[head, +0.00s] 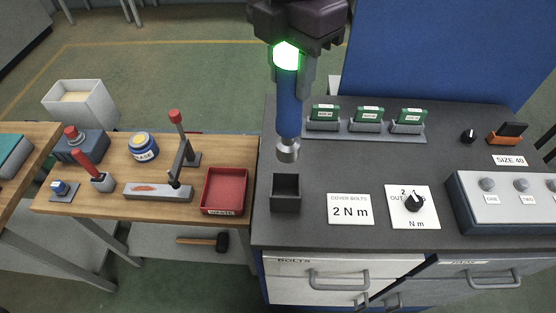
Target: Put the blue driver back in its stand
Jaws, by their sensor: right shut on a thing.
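The blue driver (288,108) hangs upright with its silver tip (288,150) pointing down. My right gripper (290,75) is shut on its upper part, and a green light glows there. A small dark square stand (286,193), open at the top, sits on the dark bench top (325,232) near its left edge. The driver's tip is above the stand in the picture and apart from it. I cannot tell whether it is directly over the opening. My left gripper is not in view.
Behind is a rack (365,130) of green-topped pieces. A red tray (224,190) is on the wooden table to the left. A grey button box (510,202) is at right.

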